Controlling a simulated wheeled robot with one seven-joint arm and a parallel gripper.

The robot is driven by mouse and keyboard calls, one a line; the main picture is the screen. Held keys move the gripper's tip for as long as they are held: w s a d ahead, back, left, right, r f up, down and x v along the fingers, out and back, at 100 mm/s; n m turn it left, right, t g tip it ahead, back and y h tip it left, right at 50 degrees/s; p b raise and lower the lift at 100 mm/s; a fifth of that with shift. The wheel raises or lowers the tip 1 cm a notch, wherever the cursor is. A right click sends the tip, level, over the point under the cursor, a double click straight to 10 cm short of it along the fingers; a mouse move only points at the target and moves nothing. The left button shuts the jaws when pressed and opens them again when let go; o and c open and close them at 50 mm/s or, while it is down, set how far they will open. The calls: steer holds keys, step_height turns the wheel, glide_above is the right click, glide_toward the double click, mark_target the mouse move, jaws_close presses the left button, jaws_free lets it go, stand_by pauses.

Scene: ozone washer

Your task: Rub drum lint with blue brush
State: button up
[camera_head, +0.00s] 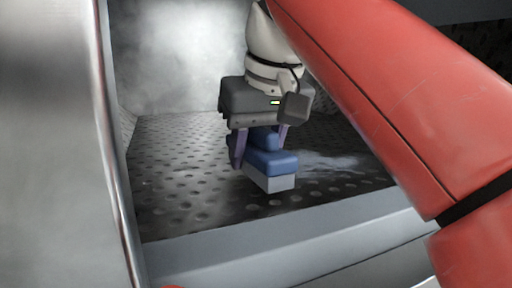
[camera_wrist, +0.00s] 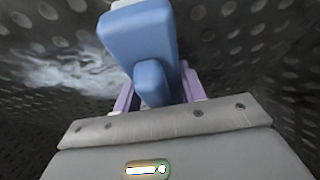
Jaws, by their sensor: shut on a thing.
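My gripper (camera_head: 260,145) is inside the drum, pointing down, with its purple fingers shut on the blue brush (camera_head: 272,160). The brush has a blue body and a pale block of bristles underneath, held low over the perforated drum floor (camera_head: 180,180). I cannot tell if the bristles touch the floor. A whitish patch of lint (camera_head: 335,162) lies on the floor just right of and behind the brush. In the wrist view the brush (camera_wrist: 140,40) sits between the fingers of my gripper (camera_wrist: 155,90), and the lint (camera_wrist: 70,75) shows to its left.
The drum opening has a grey front sill (camera_head: 270,235) below and a shiny metal edge (camera_head: 108,130) at the left. My red arm link crosses the right side and hides part of the drum. The perforated floor left of the brush is clear.

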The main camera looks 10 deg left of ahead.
mark_target(333, 163)
steer(key=shift+f+b, duration=0.5)
steer(key=shift+f, duration=0.2)
steer(key=shift+r, duration=0.1)
